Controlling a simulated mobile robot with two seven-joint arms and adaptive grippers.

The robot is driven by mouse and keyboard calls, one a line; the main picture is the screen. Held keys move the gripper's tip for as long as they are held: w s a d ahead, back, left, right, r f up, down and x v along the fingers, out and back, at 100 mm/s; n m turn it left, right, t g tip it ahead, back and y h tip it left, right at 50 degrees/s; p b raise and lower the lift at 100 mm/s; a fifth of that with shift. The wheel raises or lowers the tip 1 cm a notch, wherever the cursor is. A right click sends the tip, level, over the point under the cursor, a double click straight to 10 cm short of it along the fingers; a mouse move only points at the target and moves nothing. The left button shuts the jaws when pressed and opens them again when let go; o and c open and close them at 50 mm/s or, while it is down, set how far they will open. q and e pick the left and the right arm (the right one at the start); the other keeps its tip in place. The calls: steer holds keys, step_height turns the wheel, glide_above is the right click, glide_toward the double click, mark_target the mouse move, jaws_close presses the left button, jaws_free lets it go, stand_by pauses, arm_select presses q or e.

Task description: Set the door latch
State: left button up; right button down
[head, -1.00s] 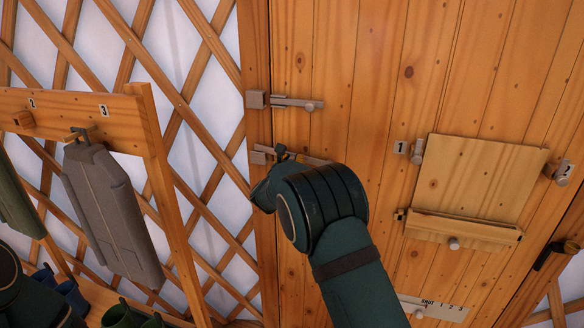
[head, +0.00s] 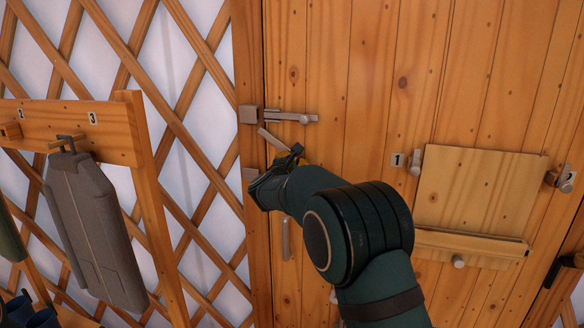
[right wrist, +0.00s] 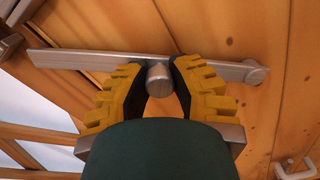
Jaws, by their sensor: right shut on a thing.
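A grey latch bar (head: 272,139) on the wooden door (head: 345,90) is tilted, its free left end raised above the grey keeper (head: 250,174) on the frame. My right gripper (head: 276,178) covers the bar's middle and right part in the head view. In the right wrist view, its yellow-backed fingers (right wrist: 158,78) are shut on the round latch knob (right wrist: 160,92). The bar (right wrist: 85,62) runs across behind the fingers to a round pivot (right wrist: 256,73) at the right. My left gripper is out of view.
A second bolt (head: 291,117) sits just above the latch. A door handle (head: 286,238) is below it. A wooden flap (head: 475,190) with knobs is at the right. A rack (head: 110,130) with a hanging grey garment (head: 95,230) stands at the left by the lattice wall.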

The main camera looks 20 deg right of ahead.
steer(key=shift+d+r, duration=0.1)
steer(key=shift+r, duration=0.1)
steer(key=c, duration=0.8)
jaws_free()
steer(key=shift+o, duration=0.2)
steer(key=shift+f, duration=0.1)
steer(key=shift+s+a, duration=0.2)
steer(key=v, duration=1.1)
steer(key=shift+s, duration=0.2)
steer(key=shift+a, duration=0.15)
